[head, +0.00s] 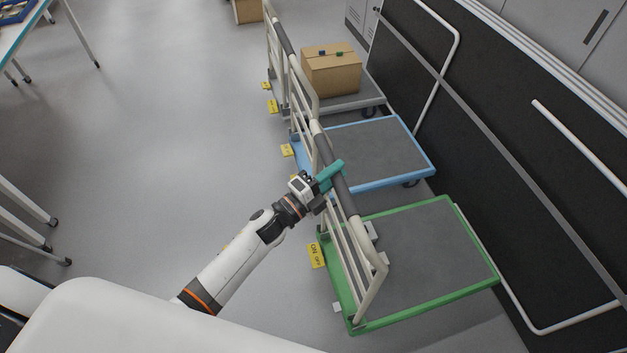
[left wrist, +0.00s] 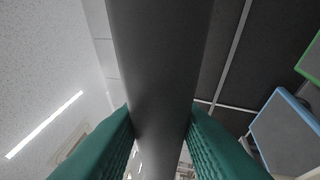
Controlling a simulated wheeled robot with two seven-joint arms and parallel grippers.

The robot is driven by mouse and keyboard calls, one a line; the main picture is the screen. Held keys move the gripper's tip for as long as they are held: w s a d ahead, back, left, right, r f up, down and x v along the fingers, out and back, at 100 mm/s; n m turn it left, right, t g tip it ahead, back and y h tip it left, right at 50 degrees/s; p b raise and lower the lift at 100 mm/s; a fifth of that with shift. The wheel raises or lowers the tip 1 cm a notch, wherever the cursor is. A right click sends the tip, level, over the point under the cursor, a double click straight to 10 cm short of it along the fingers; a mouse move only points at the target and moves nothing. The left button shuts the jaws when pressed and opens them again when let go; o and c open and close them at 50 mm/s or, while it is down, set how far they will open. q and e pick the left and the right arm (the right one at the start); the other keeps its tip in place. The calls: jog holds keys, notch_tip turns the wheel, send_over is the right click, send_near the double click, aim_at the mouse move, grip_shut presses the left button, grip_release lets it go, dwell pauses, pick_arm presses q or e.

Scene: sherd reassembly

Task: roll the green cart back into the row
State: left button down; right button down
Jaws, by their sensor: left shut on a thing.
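The green cart (head: 430,240) stands at the near end of a row of carts, its grey deck edged in green. Its upright cream handle frame (head: 365,295) is on the left side and carries a dark grip bar (head: 341,188) on top. My left gripper (head: 330,176), with teal fingers, is shut on that grip bar. In the left wrist view the dark bar (left wrist: 160,70) runs between the two teal fingers. A yellow ON/OFF tag (head: 316,256) sits at the foot of the cart's handle side. My right gripper is not in view.
A blue cart (head: 380,150) stands just beyond the green one, and a farther grey cart (head: 365,101) carries a cardboard box (head: 331,70). A black wall panel with white rails (head: 480,110) runs along the right. Open grey floor (head: 170,130) lies to the left.

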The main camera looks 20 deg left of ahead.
pick_arm(q)
jog(key=shift+w+d, duration=0.35)
jog(key=shift+d, duration=0.25)
jog(key=shift+w+d, duration=0.35)
jog(key=shift+d, duration=0.25)
jog(key=c, duration=1.5)
grip_release()
jog(key=o, duration=0.4)
jog(key=shift+w+d, duration=0.15)
jog(key=shift+d, duration=0.05)
jog(key=shift+a, duration=0.1)
